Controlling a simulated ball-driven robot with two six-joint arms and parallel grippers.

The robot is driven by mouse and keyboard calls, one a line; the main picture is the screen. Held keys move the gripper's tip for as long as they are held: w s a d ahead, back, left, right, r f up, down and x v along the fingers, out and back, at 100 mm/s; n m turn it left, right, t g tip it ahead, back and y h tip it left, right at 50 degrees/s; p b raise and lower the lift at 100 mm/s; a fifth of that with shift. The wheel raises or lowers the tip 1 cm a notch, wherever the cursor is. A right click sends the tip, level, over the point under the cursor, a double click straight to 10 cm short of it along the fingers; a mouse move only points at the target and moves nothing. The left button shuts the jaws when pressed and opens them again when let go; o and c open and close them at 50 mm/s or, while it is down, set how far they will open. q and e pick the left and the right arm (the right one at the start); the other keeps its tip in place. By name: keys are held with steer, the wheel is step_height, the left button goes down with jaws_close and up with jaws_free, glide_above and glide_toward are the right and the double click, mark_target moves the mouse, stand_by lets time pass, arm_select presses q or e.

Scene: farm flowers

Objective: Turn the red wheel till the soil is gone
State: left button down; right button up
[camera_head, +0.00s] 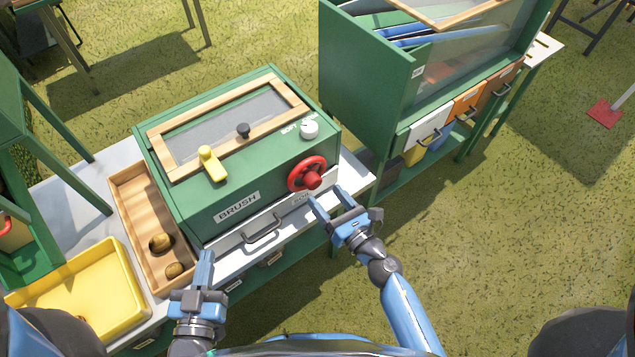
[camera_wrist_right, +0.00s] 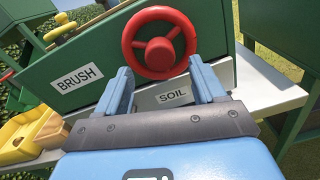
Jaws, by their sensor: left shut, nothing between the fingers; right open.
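The red wheel (camera_head: 307,174) is on the front of the green brush box (camera_head: 185,205), at its right end. In the right wrist view the wheel (camera_wrist_right: 159,42) stands just beyond my right gripper (camera_wrist_right: 165,82), which is open and empty, its fingers pointing at the wheel's lower part. In the head view my right gripper (camera_head: 327,204) is just below and right of the wheel, with no clear contact. A drawer labelled SOIL (camera_wrist_right: 172,97) is below the wheel; its inside is hidden. My left gripper (camera_head: 204,262) is shut and empty, left of the drawer handle (camera_head: 262,232).
A wooden tray (camera_head: 129,196) with two brown round things (camera_head: 160,243) stands left of the box, beside a yellow tray (camera_head: 105,262). A green cabinet (camera_head: 362,85) stands behind right.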

mark_target(316, 185)
steer(key=shift+x, duration=2.5)
steer(key=shift+s, duration=0.1)
steer(key=c, duration=1.1)
steer(key=shift+o, duration=0.2)
steer(key=shift+p, duration=0.3)
